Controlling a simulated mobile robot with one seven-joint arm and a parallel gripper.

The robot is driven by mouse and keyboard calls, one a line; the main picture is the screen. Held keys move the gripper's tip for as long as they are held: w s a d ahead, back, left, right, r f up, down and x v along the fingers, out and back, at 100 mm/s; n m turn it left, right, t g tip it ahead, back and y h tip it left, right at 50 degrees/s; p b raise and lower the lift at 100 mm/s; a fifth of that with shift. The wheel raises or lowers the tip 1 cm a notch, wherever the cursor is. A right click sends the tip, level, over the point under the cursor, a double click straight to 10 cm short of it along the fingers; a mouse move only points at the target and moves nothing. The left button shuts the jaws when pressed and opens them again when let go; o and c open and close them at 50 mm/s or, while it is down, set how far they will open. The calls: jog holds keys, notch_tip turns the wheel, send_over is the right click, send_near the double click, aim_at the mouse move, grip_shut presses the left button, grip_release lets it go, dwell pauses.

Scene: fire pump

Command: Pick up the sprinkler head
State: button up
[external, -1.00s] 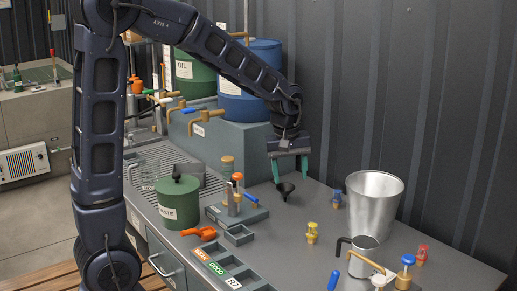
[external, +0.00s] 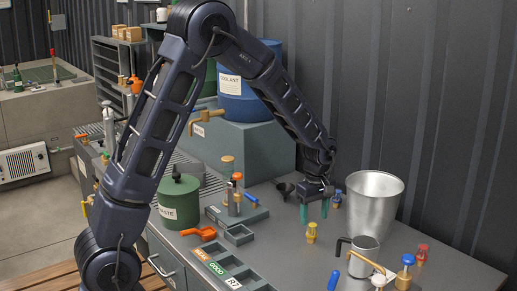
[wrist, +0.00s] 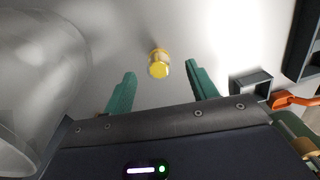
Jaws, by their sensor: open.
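A small brass sprinkler head with a yellow cap (external: 311,232) stands upright on the grey bench. It also shows in the wrist view (wrist: 159,63), ahead of and between the finger lines. Similar pieces stand nearby, one with a blue cap (external: 337,198) and one with a red cap (external: 421,254). My gripper (external: 314,213) is open and empty, pointing down just above and behind the yellow-capped one. In the wrist view its two green fingers (wrist: 160,70) are spread apart, with nothing between them in their grip.
A large metal bucket (external: 373,206) stands close to the right of my gripper. A metal jug (external: 363,258) is in front of it. A small grey tray (external: 239,235) and orange tool (external: 199,233) lie further left.

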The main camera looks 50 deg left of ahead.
aim_at(313, 223)
jog(key=shift+w+a+f, duration=0.1)
jog(key=shift+a+f, duration=0.1)
jog(key=shift+f, duration=1.45)
jog(key=shift+w+a+f, duration=0.1)
jog(key=shift+a+f, duration=0.1)
jog(key=shift+f, duration=1.45)
jog(key=c, duration=1.1)
jog(key=shift+r, duration=0.15)
